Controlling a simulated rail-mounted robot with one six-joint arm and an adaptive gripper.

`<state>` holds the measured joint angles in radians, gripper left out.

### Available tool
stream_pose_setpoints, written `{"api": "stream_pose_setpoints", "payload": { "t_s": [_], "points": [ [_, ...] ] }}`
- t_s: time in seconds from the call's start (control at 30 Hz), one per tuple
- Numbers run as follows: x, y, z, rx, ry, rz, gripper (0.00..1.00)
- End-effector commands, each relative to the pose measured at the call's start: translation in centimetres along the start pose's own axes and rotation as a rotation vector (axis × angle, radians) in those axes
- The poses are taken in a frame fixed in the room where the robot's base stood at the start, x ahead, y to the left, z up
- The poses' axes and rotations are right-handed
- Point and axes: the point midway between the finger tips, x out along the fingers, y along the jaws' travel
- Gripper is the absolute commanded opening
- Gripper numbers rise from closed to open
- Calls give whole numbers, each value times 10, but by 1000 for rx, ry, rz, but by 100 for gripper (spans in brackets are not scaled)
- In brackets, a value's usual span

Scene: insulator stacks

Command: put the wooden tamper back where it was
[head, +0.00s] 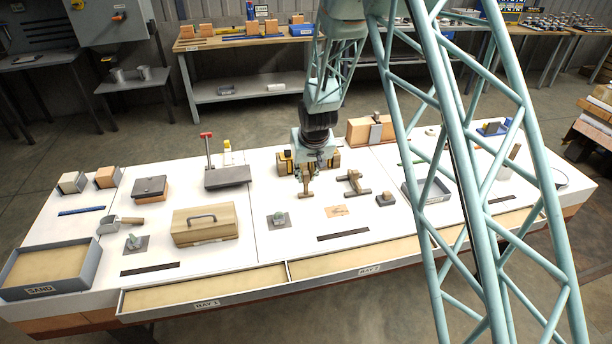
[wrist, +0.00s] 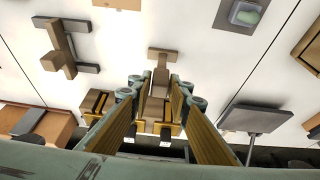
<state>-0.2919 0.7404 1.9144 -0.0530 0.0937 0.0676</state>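A wooden T-shaped tool, which looks like the wooden tamper (head: 306,184), is directly below my gripper (head: 307,167) at the middle of the white table. In the wrist view the tamper (wrist: 161,77) lies between the two yellow-padded fingers of my gripper (wrist: 157,85), its crossbar beyond the fingertips. The fingers stand apart on either side of it. I cannot tell whether the pads touch it, or whether it is lifted. A second wooden tool with grey bars (head: 353,182) lies to the right and shows at upper left in the wrist view (wrist: 62,48).
A grey-green piece on a dark plate (head: 278,220) is front left of my gripper. A small dark block (head: 386,198) is to the right. A wooden box with a handle (head: 204,224) and a dark flat plate (head: 227,177) are left.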

Motion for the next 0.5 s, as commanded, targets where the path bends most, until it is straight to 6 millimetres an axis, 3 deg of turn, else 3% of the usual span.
{"api": "stream_pose_setpoints", "payload": {
  "t_s": [0.1,0.5],
  "points": [
    [0,0,0,0,0,0,28],
    [-1,0,-1,0,0,0,28]
  ]
}}
